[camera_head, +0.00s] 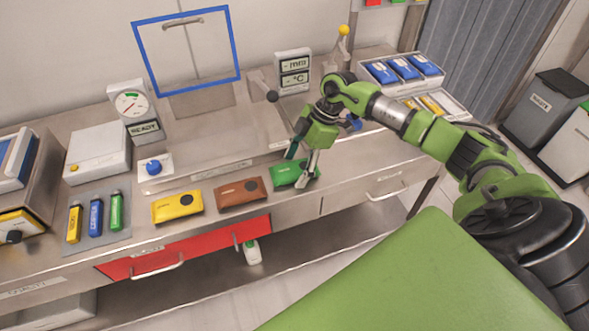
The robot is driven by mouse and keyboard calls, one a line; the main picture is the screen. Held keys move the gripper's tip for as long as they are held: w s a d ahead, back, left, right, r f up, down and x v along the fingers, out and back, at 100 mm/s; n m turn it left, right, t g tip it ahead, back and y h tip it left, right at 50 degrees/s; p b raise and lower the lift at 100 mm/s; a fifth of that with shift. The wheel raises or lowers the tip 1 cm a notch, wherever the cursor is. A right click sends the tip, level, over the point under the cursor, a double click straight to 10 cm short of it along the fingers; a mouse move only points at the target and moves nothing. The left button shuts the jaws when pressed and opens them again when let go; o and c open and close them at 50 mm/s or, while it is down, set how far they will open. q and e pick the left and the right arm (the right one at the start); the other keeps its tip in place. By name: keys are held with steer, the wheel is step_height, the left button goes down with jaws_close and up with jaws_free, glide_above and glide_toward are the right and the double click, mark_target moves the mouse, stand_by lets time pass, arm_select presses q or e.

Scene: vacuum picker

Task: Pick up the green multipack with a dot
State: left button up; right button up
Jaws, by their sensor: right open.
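The green multipack (284,175) lies flat near the front edge of the steel worktop, at the right end of a row of three packs. Its right part is partly covered by my right gripper, so I cannot make out a dot on it. My right gripper (304,163) points down over the green multipack, with its fingers apart and nothing visibly held. I cannot tell whether a fingertip touches the pack. My left gripper is out of view.
A brown pack (240,194) and a yellow pack (177,206) lie left of the green one. A grey machine bed (215,140) stands behind them. Blue packs (404,69) sit in a tray at the back right. A red drawer front (190,249) is below.

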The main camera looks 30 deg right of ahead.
steer(key=c, duration=1.3)
steer(key=shift+r, duration=0.1)
